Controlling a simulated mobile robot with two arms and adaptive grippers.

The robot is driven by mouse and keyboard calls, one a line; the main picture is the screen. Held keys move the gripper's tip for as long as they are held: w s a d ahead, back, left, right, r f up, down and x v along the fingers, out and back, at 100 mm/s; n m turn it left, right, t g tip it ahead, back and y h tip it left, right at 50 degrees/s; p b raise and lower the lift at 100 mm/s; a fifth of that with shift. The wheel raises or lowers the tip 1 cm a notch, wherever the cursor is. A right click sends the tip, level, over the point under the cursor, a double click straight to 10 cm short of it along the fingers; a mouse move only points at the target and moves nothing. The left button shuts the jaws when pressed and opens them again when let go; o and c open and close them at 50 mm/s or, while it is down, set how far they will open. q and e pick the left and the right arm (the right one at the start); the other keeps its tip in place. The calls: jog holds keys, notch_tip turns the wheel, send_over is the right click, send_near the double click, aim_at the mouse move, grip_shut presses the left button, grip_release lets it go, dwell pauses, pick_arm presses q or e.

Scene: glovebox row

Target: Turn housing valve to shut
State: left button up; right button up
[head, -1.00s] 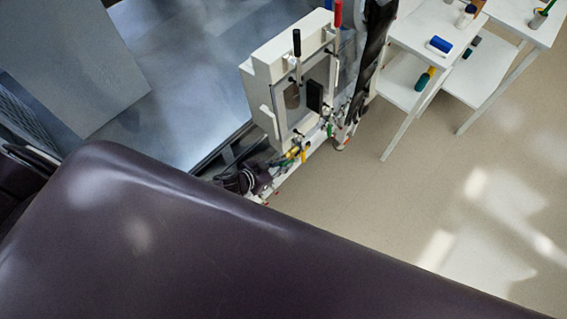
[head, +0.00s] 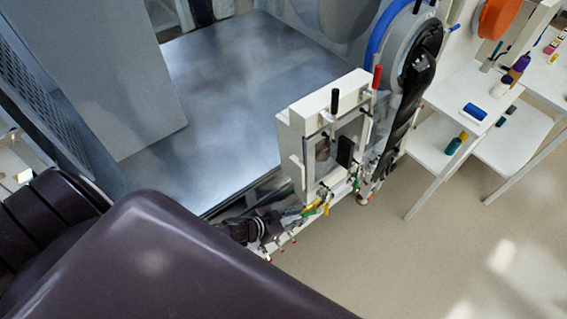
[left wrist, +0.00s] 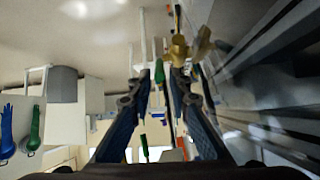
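In the head view, small valves with yellow and green handles (head: 315,207) sit on a white rail below a white box with a window. I cannot tell for sure which one is the housing valve. My left gripper (head: 266,225) is small and dark beside the rail's left part, half hidden behind my arm. In the left wrist view, my left gripper (left wrist: 160,92) has its two fingers apart, with nothing visibly held. A brass valve fitting (left wrist: 181,48) shows beyond the right fingertip, and a green handle (left wrist: 159,70) beyond the gap. My right gripper is not in view.
The white box (head: 296,130) carries a black and a red lever on top. A dark glove (head: 415,85) hangs from the round port to its right. White tables (head: 465,90) with bottles stand at the right. The beige floor (head: 400,265) in front is clear.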

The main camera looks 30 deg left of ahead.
pick_arm(q)
jog(key=v, duration=0.8)
jog(key=shift+c, duration=0.4)
